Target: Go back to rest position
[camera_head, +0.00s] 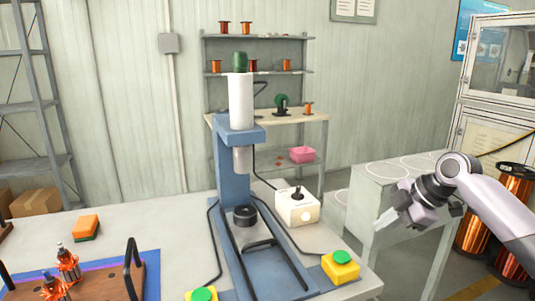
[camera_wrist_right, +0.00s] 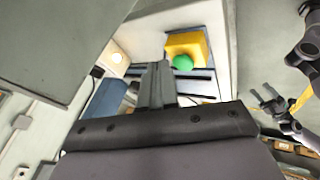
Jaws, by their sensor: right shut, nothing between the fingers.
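My right gripper (camera_head: 387,219) hangs to the right of the blue press, over the gap past the table's right edge, apart from everything. Its fingers are shut with nothing between them; they also show closed together in the right wrist view (camera_wrist_right: 157,85). The blue press (camera_head: 226,165) with a white cylinder (camera_head: 241,103) stands upright on the table. A yellow box with a green button (camera_head: 341,267) sits at the table's right front; it also shows in the right wrist view (camera_wrist_right: 186,50). My left gripper is not in the head view.
A control box with a lever (camera_head: 297,206) stands right of the press. A wooden tray (camera_head: 107,282) with copper-wound armatures (camera_head: 68,264) and an orange block (camera_head: 86,227) are on the left. A grey bench (camera_head: 384,178) and large copper spools (camera_head: 513,235) stand on the right.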

